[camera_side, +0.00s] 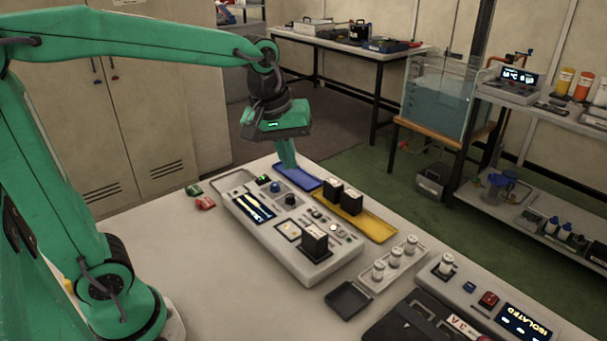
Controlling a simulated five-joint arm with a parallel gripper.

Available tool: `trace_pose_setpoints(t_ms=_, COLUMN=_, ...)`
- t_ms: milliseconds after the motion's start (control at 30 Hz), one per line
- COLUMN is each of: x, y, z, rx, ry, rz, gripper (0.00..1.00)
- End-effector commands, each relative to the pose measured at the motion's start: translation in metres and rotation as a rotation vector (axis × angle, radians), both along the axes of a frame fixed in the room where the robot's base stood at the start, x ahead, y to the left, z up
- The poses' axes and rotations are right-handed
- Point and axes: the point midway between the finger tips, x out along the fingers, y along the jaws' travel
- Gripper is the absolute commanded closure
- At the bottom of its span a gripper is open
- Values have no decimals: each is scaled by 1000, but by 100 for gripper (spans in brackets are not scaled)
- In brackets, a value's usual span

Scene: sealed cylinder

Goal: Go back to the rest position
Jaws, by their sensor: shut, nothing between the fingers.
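My gripper (287,158) hangs pointing down at the end of my green arm, over the far side of the white table. Its fingers are together with nothing between them. The fingertips are just above or beside the blue tray (299,179); I cannot tell whether they touch it. The grey instrument panel (262,232) with knobs, lights and a display lies in front of the gripper, and a black block (314,243) stands on its near end.
A yellow tray (373,224) holds two black blocks (351,201). Several white-capped vials (395,257) stand in a rack at right, near a black dish (348,299) and a console reading ISOLATED (522,329). Red and green packets (205,203) lie left. The table's left front is clear.

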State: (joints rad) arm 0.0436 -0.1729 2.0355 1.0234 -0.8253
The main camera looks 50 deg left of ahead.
Motion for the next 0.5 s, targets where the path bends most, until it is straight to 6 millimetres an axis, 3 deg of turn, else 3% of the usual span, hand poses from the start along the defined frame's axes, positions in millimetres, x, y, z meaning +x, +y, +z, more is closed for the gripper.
trace_pose_setpoints(t_ms=233, x=-48, y=7, z=6, rx=75, ry=-83, rz=-240, gripper=100)
trace_pose_setpoints(t_ms=500, x=-95, y=12, z=-1, rx=182, ry=-166, rz=-499, gripper=100)
